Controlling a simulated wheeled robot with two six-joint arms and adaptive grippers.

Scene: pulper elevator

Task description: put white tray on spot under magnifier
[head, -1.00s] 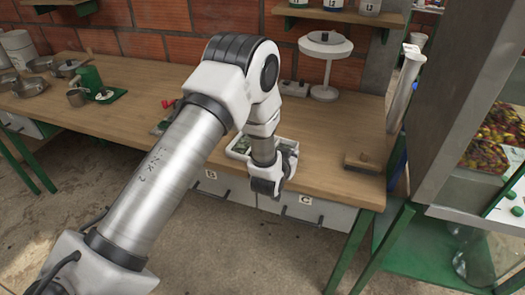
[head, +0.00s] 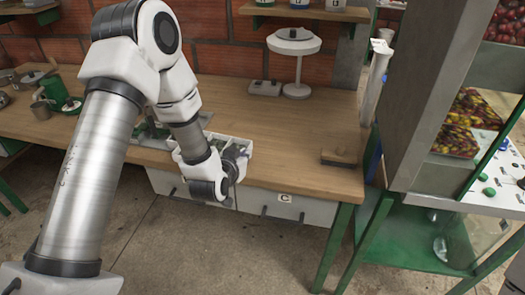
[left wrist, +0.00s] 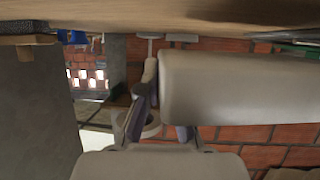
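The white tray (head: 251,148), with dark-green contents in compartments, is at the front edge of the wooden bench. My left gripper (head: 238,160) is at its front right end, shut on its wall. In the left wrist view, which is upside down, a large pale surface that looks like the tray (left wrist: 240,88) fills the right side. One finger (left wrist: 140,115) presses its near end, and the other fingertip is hidden behind it. The white magnifier (head: 294,40) stands at the back of the bench, right of the tray, with its round base (head: 297,91) below. My right gripper is out of view.
A small grey box (head: 264,88) sits beside the magnifier base. A brown block or brush (head: 339,158) lies at the bench's right. Pots and a green device (head: 55,90) stand at left. A grey-framed cabinet (head: 430,90) rises at right. The bench middle (head: 285,140) is clear.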

